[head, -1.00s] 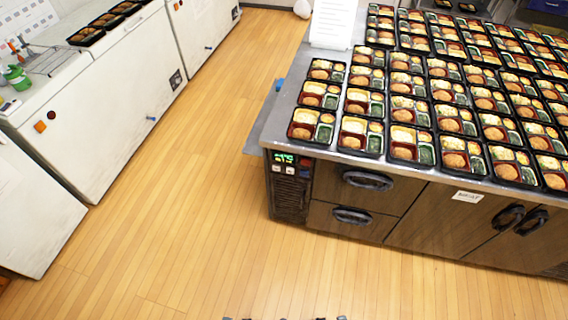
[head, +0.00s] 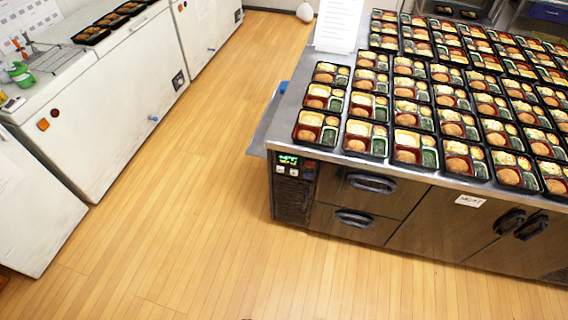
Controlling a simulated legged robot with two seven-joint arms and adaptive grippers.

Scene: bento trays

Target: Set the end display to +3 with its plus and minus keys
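The end display (head: 288,160) is a small dark panel with green lit characters at the left end of the metal counter's front. Its characters are too small to read surely. Two small pale keys (head: 286,171) sit side by side just below it; their plus and minus marks cannot be made out. A small reddish spot shows to the right of the display. A dark vent grille lies beneath the keys. Neither of my grippers is in view.
The steel-topped counter (head: 266,125) carries many filled bento trays (head: 316,127) and a white paper sheet (head: 338,24). Drawers with dark handles (head: 370,183) are on its front. White chest freezers (head: 100,130) line the left. The wooden floor (head: 190,220) between is clear.

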